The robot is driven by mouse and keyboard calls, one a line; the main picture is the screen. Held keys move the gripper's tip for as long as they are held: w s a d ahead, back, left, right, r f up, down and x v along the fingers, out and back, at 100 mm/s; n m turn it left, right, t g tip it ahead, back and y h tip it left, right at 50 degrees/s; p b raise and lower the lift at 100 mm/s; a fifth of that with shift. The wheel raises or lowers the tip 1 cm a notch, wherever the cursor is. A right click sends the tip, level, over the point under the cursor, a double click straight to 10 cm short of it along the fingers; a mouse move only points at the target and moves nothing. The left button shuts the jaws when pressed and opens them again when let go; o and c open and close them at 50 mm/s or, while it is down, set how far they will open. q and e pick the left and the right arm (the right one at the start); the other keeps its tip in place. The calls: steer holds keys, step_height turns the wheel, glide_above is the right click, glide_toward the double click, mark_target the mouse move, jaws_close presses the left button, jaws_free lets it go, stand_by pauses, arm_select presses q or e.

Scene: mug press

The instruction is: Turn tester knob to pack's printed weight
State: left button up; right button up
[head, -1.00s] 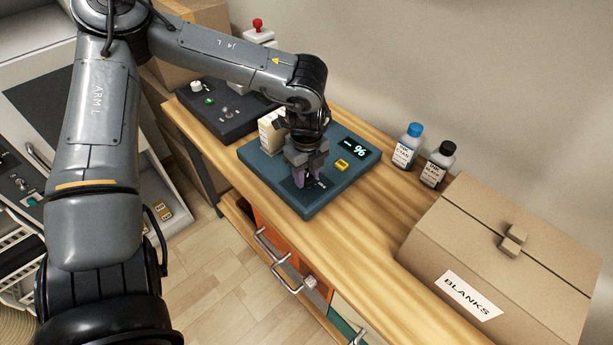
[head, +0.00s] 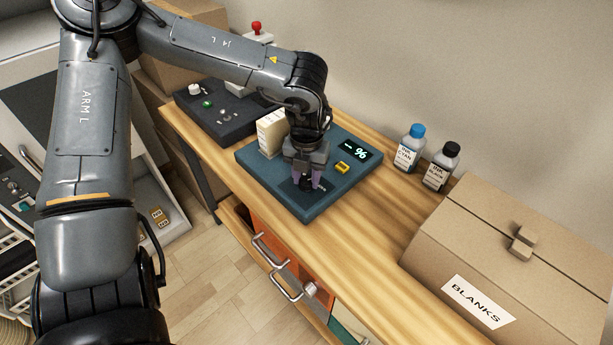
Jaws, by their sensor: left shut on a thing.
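The tester (head: 262,172) is a dark teal slab on the wooden bench, with a small lit display (head: 359,150) that reads "96" or "%"; I cannot tell which. A yellow button or block (head: 343,167) sits beside the display. A cream pack (head: 271,132) stands upright at the tester's back left; its print is too small to read. My left gripper (head: 307,186) points down over the tester's front part, shut on a small dark knob (head: 306,182), mostly hidden between the fingers. My right gripper is not in view.
A dark control box (head: 222,117) with a green button stands left of the tester. Two ink bottles, blue-capped (head: 408,150) and black-capped (head: 440,167), stand by the wall. A cardboard box (head: 500,250) labelled BLANKS fills the right end. Bench between is clear.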

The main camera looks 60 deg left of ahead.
mark_target(307, 180)
arm_select(q)
steer(key=m, duration=0.4)
steer(key=shift+r+m, duration=0.1)
steer(key=shift+m, duration=0.7)
steer(key=shift+d, duration=0.1)
steer(key=o, duration=1)
steer(key=shift+o, duration=0.2)
step_height(307, 180, up, 11)
